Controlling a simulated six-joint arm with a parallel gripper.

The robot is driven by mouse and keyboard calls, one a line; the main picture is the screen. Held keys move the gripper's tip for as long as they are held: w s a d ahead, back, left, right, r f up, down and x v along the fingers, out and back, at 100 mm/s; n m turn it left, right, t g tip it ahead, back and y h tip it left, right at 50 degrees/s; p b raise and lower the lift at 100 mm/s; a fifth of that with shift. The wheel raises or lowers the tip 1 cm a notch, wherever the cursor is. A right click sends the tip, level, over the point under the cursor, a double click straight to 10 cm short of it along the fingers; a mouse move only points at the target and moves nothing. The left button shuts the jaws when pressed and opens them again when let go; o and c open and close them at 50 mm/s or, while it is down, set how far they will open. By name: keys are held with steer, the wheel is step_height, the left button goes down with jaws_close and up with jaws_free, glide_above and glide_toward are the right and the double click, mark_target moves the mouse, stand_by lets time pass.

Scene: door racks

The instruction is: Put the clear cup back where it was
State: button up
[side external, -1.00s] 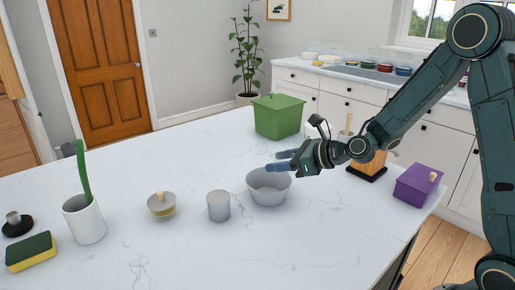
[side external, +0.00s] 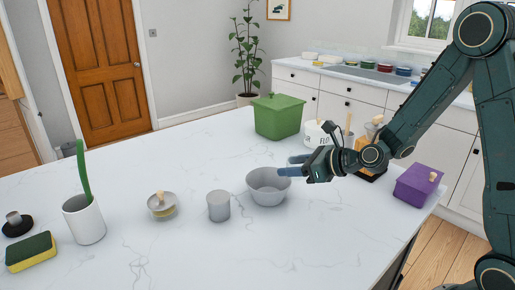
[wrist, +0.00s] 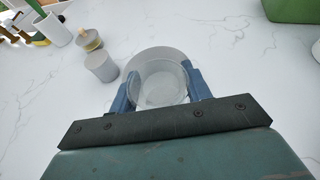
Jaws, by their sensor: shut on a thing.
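In the wrist view the clear cup (wrist: 160,90) is between the two blue fingers of my gripper (wrist: 160,84), which is shut on it. The cup is see-through, and only its rim and faint outline show. A grey bowl (wrist: 150,54) shows behind and partly through the cup. In the side view my gripper (side external: 290,167) is at the right rim of the bowl (side external: 268,193), with its fingers pointing left. I cannot make out the cup there, nor tell whether it touches the bowl or counter.
A grey cup (side external: 218,206) and a lidded pot (side external: 162,205) stand left of the bowl. A green lidded box (side external: 278,117) and a white canister (side external: 318,135) are behind. A purple box (side external: 415,186) is at right. The front counter (side external: 270,250) is clear.

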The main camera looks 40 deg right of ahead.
steer(key=shift+w+d+r, duration=0.3)
steer(key=shift+w+r, duration=0.05)
steer(key=shift+w, duration=0.1)
steer(key=w+d+r+n+y, duration=0.1)
steer(key=w+d+r, duration=0.7)
steer(key=d+r, duration=0.2)
steer(key=shift+d+r, duration=0.35)
steer(key=shift+r, duration=0.1)
step_height(320, 180, down, 16)
steer(key=shift+f, duration=0.15)
steer(key=shift+f, duration=1.85)
steer(key=shift+f, duration=0.15)
